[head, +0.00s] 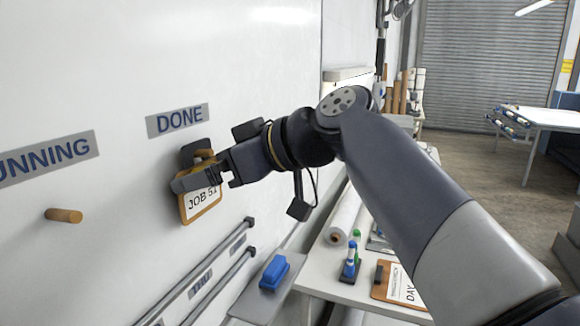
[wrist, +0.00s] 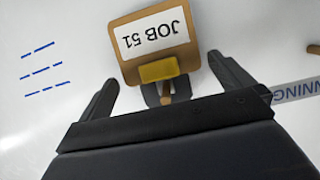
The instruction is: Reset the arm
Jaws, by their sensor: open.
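The JOB 51 board (head: 201,204), an orange-brown board with a white label, hangs on the white wall below the DONE sign (head: 180,120). My gripper (head: 190,178) is in front of its upper part and hides some of it. In the wrist view the board (wrist: 150,22) appears upside down, with a yellow block (wrist: 158,70) at its top edge and a wooden peg beside the block. My gripper's fingers (wrist: 164,82) are spread wide on either side of the block, with gaps showing on both sides.
A bare wooden peg (head: 63,215) sticks out under the partly visible RUNNING sign (head: 45,160). Two rails (head: 215,285) and a ledge with a blue eraser (head: 275,271) are lower on the wall. A white table (head: 335,287) with markers and a clipboard (head: 400,288) stands below my arm.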

